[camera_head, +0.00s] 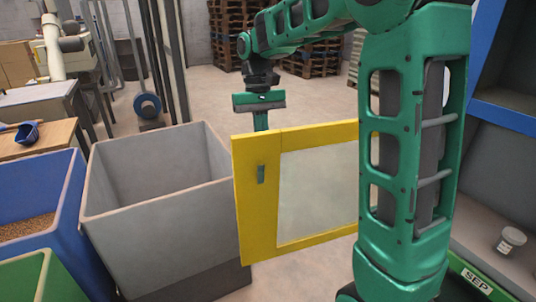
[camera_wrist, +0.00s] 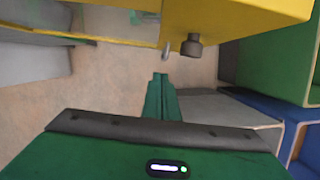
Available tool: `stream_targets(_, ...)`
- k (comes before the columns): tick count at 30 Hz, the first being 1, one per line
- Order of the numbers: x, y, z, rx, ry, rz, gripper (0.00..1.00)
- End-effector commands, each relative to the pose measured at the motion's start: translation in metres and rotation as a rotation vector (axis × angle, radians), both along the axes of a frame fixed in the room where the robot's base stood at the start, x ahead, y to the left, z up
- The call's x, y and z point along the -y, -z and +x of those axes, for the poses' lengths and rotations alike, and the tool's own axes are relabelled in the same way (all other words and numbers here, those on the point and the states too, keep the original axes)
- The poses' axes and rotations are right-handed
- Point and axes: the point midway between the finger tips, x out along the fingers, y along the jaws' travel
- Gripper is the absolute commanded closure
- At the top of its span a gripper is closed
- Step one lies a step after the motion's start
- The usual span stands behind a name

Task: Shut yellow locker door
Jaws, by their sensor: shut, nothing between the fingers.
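In the wrist view the yellow door (camera_wrist: 230,14) crosses the top, with a dark grey knob (camera_wrist: 192,46) close ahead of my shut, empty fingers (camera_wrist: 160,76). I see no clear contact with the door.
A large grey bin (camera_head: 150,210) stands just left of the door. A blue bin (camera_head: 35,215) with grain and a green bin (camera_head: 35,280) are farther left. A blue-framed shelf (camera_head: 505,116) holding a small jar (camera_head: 511,240) is at right. Open floor lies behind.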

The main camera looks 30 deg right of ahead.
Motion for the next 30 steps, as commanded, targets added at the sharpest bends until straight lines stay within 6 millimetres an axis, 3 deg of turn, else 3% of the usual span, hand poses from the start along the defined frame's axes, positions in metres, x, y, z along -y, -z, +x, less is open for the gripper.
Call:
stream_targets(13,-0.005,0.08,-0.02,-0.001,0.0,-0.002,1.0)
stream_targets(21,-0.011,0.079,-0.052,0.003,0.001,-0.002,1.0)
stream_targets(30,-0.012,0.079,-0.059,0.003,0.002,-0.002,1.0)
